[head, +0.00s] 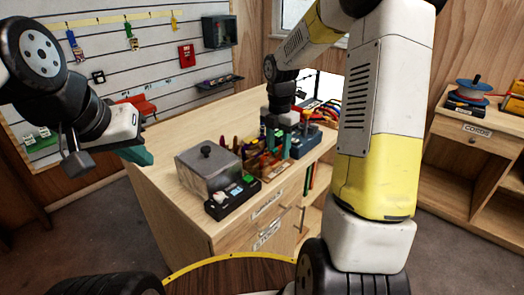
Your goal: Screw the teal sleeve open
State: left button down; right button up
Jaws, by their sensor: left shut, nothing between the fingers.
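My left gripper (140,155) is at the left, in the air off the bench's left end. Its dark teal fingers are shut with nothing between them. My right gripper (278,137) points down over the far middle of the workbench (230,118), among the small gear there. Its fingertips are small and partly lost among the gear, so I cannot tell if they are open or hold anything. I cannot make out the teal sleeve; it is too small or hidden near the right gripper.
A grey metal box (207,172) with a black knob and a black tray (233,198) stand at the bench's near edge. A blue bin (304,146) and coloured ropes (325,113) lie beyond. The bench's left part is bare. A shelf unit (470,135) stands right.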

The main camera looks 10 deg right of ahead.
jog(key=shift+f, duration=1.25)
jog(key=shift+w+a, duration=0.45)
jog(key=shift+w, duration=0.15)
jog(key=shift+r, duration=0.1)
jog(key=shift+r, duration=1.35)
jog(key=shift+s+d, duration=0.45)
jog(key=shift+s, duration=0.25)
